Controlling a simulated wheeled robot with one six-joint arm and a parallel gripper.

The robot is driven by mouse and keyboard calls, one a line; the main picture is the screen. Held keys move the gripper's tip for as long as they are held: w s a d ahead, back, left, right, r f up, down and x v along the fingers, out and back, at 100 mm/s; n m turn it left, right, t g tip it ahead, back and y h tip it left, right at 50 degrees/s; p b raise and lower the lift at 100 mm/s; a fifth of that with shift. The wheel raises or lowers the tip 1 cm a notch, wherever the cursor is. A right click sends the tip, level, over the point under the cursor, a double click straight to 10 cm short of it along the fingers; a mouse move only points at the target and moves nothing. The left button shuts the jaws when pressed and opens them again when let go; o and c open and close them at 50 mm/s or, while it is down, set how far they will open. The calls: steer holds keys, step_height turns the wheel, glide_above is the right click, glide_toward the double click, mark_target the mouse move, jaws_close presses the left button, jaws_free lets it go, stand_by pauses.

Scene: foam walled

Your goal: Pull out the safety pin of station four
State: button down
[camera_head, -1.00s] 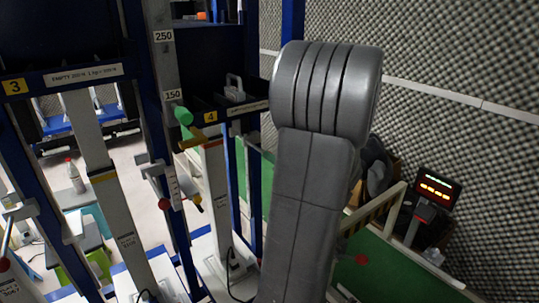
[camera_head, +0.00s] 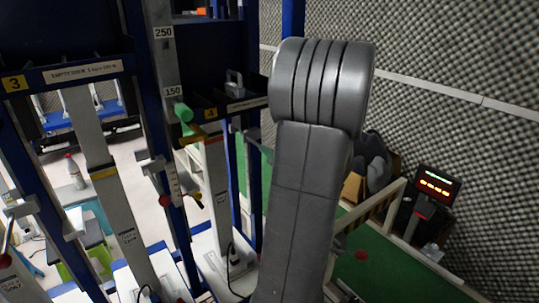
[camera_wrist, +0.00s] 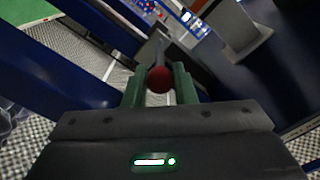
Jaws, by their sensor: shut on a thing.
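In the wrist view, my gripper (camera_wrist: 160,88) has its two green fingers closed around a safety pin with a round red knob (camera_wrist: 160,79). A grey part extends behind the knob. No station number shows in that view. In the head view, the station four label (camera_head: 211,113) sits on a dark crossbar left of my grey arm. Below it stands a pale column (camera_head: 217,178).
Another red knob (camera_head: 165,201) sits on the blue post left of station four. A separate red knob (camera_head: 361,255) shows right of my arm. Station three's label (camera_head: 14,83) is at far left. A lit red display (camera_head: 438,186) stands at right by the foam wall.

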steer(key=b+v, duration=0.2)
steer(key=v, duration=0.1)
steer(key=shift+s+d+f, duration=0.1)
steer(key=shift+s+d, duration=0.05)
steer(key=shift+s, duration=0.2)
steer(key=c, duration=1.5)
jaws_free()
steer(key=shift+s+d, duration=0.1)
steer(key=shift+o, duration=0.2)
steer(key=b+v, duration=0.2)
steer(key=v, duration=1.2)
steer(key=p+x, duration=0.1)
steer(key=x, duration=1.3)
steer(key=shift+p, duration=0.4)
